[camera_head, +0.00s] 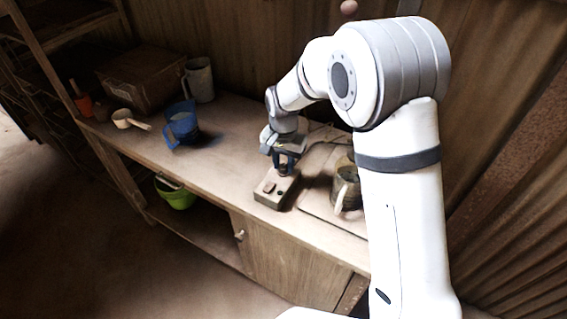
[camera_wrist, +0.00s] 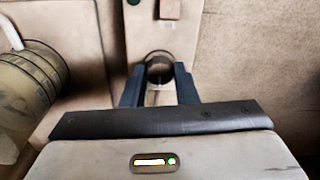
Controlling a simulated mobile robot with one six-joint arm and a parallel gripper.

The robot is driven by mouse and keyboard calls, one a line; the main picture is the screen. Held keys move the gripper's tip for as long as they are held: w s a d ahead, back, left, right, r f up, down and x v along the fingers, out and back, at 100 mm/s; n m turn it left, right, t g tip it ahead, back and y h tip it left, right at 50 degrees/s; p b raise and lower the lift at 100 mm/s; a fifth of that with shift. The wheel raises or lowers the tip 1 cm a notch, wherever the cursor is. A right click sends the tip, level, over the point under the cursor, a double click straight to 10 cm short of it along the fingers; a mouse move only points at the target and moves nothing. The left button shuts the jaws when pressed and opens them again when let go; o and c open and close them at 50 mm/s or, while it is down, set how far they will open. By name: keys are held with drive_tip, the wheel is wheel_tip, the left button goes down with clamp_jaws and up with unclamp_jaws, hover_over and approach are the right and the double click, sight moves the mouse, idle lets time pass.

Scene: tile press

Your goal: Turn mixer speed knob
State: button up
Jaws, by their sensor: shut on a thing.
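The mixer speed knob (camera_wrist: 159,70) is a dark round knob on a beige control box (camera_head: 272,196). In the wrist view my gripper (camera_wrist: 159,84) points at the box, its two dark fingers on either side of the knob, and is shut on it. In the head view my gripper (camera_head: 284,168) reaches down over the back part of the box, and the knob is mostly hidden there by the fingers. The box also carries a brown rocker switch and a small dark round part towards its front end.
A green bucket (camera_head: 177,194) sits below.

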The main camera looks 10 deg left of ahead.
sight(283, 166)
idle(0.3)
drive_tip(key=o, duration=1)
wheel_tip(283, 166, up, 8)
drive_tip(key=shift+f+b, duration=0.1)
drive_tip(key=shift+b, duration=0.3)
